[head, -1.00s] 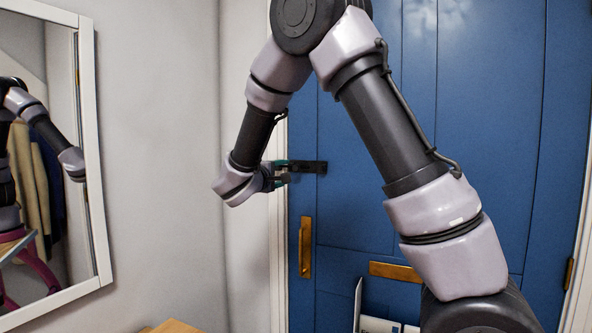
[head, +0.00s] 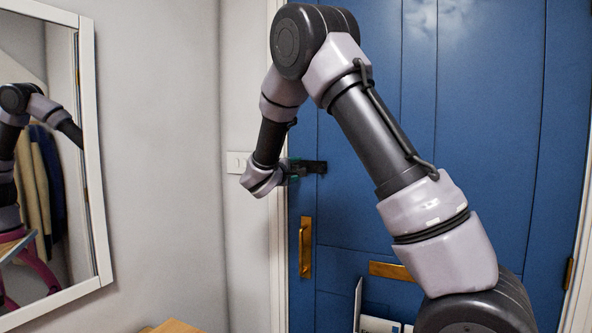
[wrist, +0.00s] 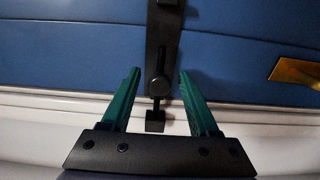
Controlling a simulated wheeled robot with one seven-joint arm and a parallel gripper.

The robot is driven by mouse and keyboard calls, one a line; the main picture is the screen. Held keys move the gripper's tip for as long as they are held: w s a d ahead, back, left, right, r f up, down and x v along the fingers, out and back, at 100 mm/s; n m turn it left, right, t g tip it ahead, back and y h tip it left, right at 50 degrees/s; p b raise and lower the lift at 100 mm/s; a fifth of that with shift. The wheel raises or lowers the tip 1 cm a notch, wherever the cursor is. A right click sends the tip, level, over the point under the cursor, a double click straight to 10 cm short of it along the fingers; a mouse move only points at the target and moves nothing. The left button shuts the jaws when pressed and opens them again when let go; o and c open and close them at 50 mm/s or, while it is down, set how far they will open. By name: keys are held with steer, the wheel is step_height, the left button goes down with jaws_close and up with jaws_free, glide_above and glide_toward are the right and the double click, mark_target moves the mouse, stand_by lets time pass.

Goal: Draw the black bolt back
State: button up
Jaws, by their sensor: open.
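The black bolt (wrist: 163,45) is on the blue door. In the wrist view its plate runs down from the top, with a round knob (wrist: 159,86) low on it. A thin rod goes from there to a small black block (wrist: 155,124) over the white frame. In the head view the bolt (head: 316,167) shows at the door's left edge, partly covered by my gripper (head: 298,169). My gripper (wrist: 160,75) is open, one teal finger on each side of the knob. I see gaps on both sides; whether the fingertips reach its depth I cannot tell.
A brass handle (head: 306,247) and a brass letter plate (head: 392,271) are lower on the blue door (head: 480,130). A white light switch (head: 238,163) is on the wall to the left. A white-framed mirror (head: 88,150) hangs further left. A wooden top (head: 172,327) shows at the bottom.

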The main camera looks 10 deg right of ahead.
jaws_close()
steer(key=shift+s+d, duration=0.1)
stand_by(1.2)
